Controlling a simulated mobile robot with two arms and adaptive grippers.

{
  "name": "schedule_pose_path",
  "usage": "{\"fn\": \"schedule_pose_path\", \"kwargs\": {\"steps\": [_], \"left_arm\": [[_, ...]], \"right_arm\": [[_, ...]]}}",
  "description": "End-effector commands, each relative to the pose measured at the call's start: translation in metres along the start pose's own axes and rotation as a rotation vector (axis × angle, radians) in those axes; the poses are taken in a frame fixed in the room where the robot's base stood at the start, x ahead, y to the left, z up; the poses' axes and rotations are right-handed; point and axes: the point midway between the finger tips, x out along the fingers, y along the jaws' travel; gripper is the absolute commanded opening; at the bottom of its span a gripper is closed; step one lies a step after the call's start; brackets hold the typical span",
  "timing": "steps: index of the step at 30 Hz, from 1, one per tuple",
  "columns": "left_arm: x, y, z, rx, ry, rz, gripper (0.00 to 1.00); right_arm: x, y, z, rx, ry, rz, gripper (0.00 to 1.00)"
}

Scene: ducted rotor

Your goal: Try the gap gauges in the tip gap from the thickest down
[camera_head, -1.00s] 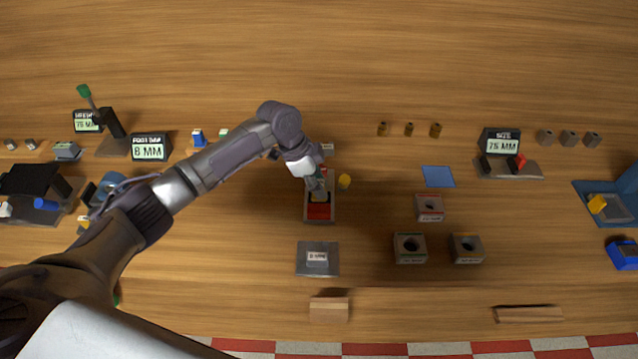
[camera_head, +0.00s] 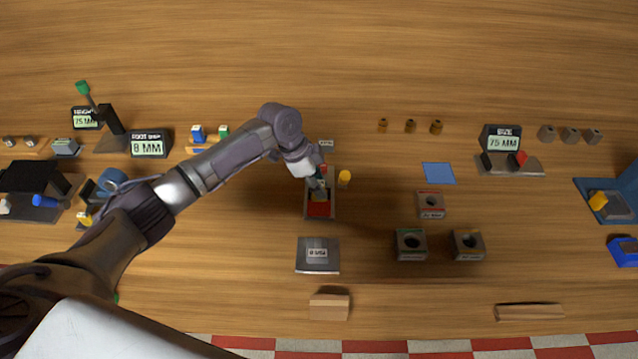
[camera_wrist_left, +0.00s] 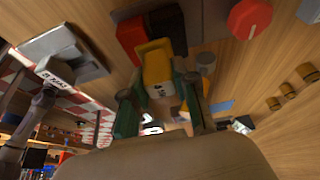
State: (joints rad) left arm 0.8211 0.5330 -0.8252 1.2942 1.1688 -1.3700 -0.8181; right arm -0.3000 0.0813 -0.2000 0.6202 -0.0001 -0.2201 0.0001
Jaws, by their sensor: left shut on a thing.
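My left gripper (camera_head: 318,186) is over a small tray (camera_head: 333,210) that holds a red block (camera_head: 318,208). In the left wrist view, the gripper (camera_wrist_left: 158,92) is shut on a yellow block (camera_wrist_left: 155,68) with a small white label. The block lies between the green finger pads. Its far end is close to a dark piece beside a red block (camera_wrist_left: 131,36); I cannot tell whether they touch. In the head view the gripper hides most of the held block. I cannot identify the tip gap. My right gripper is not in view.
A yellow cylinder (camera_head: 344,177) stands right of the tray. A grey labelled plate (camera_head: 318,268) lies in front of it. Blocks with holes (camera_head: 411,244) stand to the right. A rack with blue and green pieces (camera_head: 197,134) and an 8 MM display (camera_head: 149,144) are left.

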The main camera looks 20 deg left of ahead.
Motion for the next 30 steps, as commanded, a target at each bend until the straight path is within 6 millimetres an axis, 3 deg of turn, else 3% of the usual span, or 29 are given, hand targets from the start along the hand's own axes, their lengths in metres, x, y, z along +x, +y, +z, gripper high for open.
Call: {"fn": "schedule_pose_path", "kwargs": {"steps": [30], "left_arm": [[0.0089, 0.0001, 0.0035, 0.000, 0.000, 0.000, 0.00]], "right_arm": [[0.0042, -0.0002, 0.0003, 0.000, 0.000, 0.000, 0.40]]}}
